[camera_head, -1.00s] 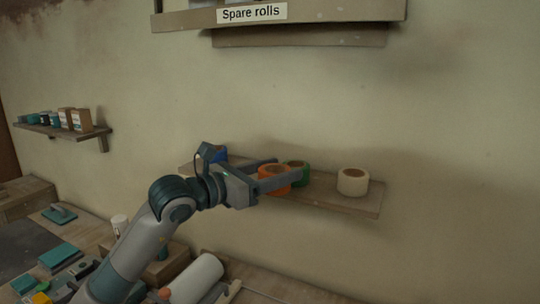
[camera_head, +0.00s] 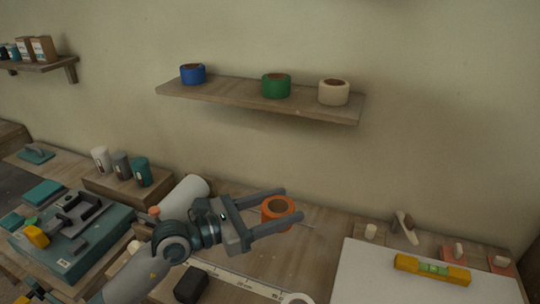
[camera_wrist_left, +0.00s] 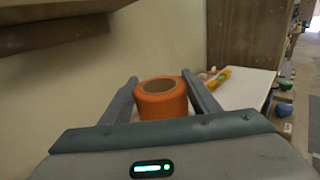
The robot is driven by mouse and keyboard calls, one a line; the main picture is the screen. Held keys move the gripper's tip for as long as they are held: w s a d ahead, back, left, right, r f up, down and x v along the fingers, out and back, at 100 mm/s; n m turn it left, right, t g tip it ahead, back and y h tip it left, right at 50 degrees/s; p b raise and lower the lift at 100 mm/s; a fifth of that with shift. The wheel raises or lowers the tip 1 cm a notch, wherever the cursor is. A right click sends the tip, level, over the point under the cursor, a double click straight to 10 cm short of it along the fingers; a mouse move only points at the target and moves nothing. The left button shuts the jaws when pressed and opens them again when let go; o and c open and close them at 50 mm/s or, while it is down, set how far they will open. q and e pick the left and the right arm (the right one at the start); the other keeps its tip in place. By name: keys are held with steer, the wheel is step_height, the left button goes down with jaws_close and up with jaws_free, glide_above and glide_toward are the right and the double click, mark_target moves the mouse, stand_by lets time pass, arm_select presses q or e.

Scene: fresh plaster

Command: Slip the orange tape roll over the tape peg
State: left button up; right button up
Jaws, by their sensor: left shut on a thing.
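My left gripper (camera_head: 292,205) is shut on the orange tape roll (camera_head: 277,214), which sits upright between its two fingers, hole facing up. The roll is held above the workbench, below the wall shelf. In the left wrist view the orange roll (camera_wrist_left: 162,104) shows between the fingers of the left gripper (camera_wrist_left: 160,78). I cannot pick out the tape peg with certainty.
The wall shelf (camera_head: 220,91) carries a blue roll (camera_head: 193,74), a green roll (camera_head: 276,85) and a cream roll (camera_head: 333,92). A white board (camera_head: 400,287) with a yellow level (camera_head: 432,269) lies at right. A teal case (camera_head: 90,250) and cups stand at left.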

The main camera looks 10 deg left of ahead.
arm_select(q)
steer(key=s+d+f+h, duration=0.1)
steer(key=s+d+f, duration=0.2)
steer(key=s+f, duration=0.4)
steer(key=shift+f+m+g+b, duration=0.3)
steer(key=shift+g+b, duration=0.1)
steer(key=shift+b, duration=0.05)
